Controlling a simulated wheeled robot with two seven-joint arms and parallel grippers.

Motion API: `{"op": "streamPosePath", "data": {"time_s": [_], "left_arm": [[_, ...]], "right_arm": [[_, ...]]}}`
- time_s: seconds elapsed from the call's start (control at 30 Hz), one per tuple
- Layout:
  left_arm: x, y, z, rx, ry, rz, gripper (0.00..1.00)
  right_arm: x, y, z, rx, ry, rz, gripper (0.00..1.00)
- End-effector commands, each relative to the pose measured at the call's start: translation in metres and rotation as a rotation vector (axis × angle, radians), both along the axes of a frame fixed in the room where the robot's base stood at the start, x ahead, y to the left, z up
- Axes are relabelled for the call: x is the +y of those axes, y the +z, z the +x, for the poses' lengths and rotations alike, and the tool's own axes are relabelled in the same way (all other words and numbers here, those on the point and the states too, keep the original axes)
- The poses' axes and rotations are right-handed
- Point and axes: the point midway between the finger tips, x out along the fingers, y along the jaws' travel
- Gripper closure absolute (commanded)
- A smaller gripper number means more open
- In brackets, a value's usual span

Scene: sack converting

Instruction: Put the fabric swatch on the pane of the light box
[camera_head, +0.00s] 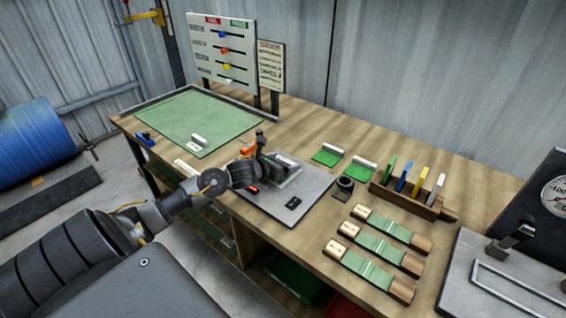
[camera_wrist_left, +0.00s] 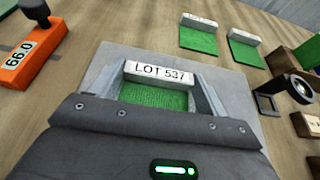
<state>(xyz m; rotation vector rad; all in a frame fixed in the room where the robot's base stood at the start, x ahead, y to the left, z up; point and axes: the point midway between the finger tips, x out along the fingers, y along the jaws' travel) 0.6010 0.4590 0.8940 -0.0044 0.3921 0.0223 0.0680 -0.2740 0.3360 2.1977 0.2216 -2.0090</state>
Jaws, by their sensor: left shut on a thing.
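My left gripper (camera_head: 284,174) comes in from the left and is over the grey flat slab of the light box (camera_head: 312,187). It is shut on the fabric swatch, a green piece with a white label reading LOT 537. In the left wrist view the swatch (camera_wrist_left: 152,97) lies between the two fingers (camera_wrist_left: 165,92), with the grey slab (camera_wrist_left: 235,92) behind it. The gripper hides most of the swatch in the head view and covers part of the slab. I cannot tell whether the swatch touches the slab. My right gripper is not in view.
Two green swatches with white labels (camera_head: 326,157) lie behind the slab. An orange block with a black knob (camera_wrist_left: 30,55) is left of it. A black loupe (camera_head: 344,186), a wooden rack (camera_head: 405,199) and several sample strips (camera_head: 371,269) stand right. A green mat (camera_head: 180,115) lies far left.

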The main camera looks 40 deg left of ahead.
Motion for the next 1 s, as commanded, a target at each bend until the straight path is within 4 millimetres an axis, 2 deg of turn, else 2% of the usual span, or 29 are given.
{"op": "streamPosePath", "data": {"time_s": [0.13, 0.17, 0.33, 0.57, 0.7, 0.87, 1.0], "left_arm": [[0.0, -0.004, 0.0, 0.0, 0.0, 0.0, 0.45], [0.0, -0.004, 0.0, 0.0, 0.0, 0.0, 0.23], [0.0, -0.003, 0.0, 0.001, 0.0, 0.0, 0.02], [0.0, -0.003, 0.0, 0.001, 0.0, 0.0, 0.02], [0.0, 0.003, -0.001, 0.001, 0.0, -0.001, 0.02], [0.0, 0.008, -0.026, 0.003, -0.002, 0.005, 0.02], [-0.001, 0.02, -0.056, 0.004, -0.004, 0.007, 0.02]], "right_arm": [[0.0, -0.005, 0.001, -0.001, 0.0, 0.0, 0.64], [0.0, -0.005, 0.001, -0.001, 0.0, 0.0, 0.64], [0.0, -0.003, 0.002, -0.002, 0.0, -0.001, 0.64], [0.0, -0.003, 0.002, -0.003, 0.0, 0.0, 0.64], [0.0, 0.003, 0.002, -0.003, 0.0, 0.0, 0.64], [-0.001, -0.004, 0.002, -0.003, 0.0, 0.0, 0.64], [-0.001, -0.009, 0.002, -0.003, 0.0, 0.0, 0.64]]}}
